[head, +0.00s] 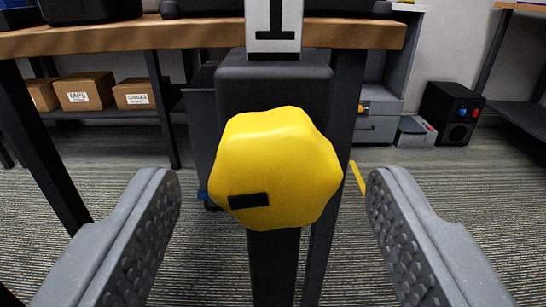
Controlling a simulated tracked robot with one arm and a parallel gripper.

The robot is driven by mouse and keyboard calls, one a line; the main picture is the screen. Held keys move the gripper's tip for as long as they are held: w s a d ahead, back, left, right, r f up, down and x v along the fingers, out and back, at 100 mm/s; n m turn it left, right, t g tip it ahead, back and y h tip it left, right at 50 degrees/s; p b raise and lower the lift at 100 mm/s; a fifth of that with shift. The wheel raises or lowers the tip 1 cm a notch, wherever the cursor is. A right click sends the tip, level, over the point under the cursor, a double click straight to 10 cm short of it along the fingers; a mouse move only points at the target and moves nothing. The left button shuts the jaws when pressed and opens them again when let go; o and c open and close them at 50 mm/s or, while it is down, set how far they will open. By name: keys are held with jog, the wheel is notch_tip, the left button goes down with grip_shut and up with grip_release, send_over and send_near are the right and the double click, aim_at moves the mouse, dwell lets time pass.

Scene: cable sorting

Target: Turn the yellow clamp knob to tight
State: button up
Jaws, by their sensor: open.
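The yellow clamp knob (280,160) is in the middle of the head view, with a lobed rim. A black mark (248,201) lies on its face at the lower left. The knob sits on the front of a dark clamp block (272,76) on a dark post. A white plate with a black mark like an "I" (273,28) stands above the block; its top is cut off. My gripper (275,205) is open, with one grey padded finger on each side of the knob. Both fingers appear apart from it, and nothing is between them except the view of the knob.
A wooden tabletop (200,36) on dark legs runs behind the clamp, with black cases on it. Cardboard boxes (85,91) sit on a low shelf at the left. A black box with coloured knobs (450,112) stands on the floor at the right.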

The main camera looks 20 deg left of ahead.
jog(key=shift+w, duration=0.25)
jog(key=c, duration=1)
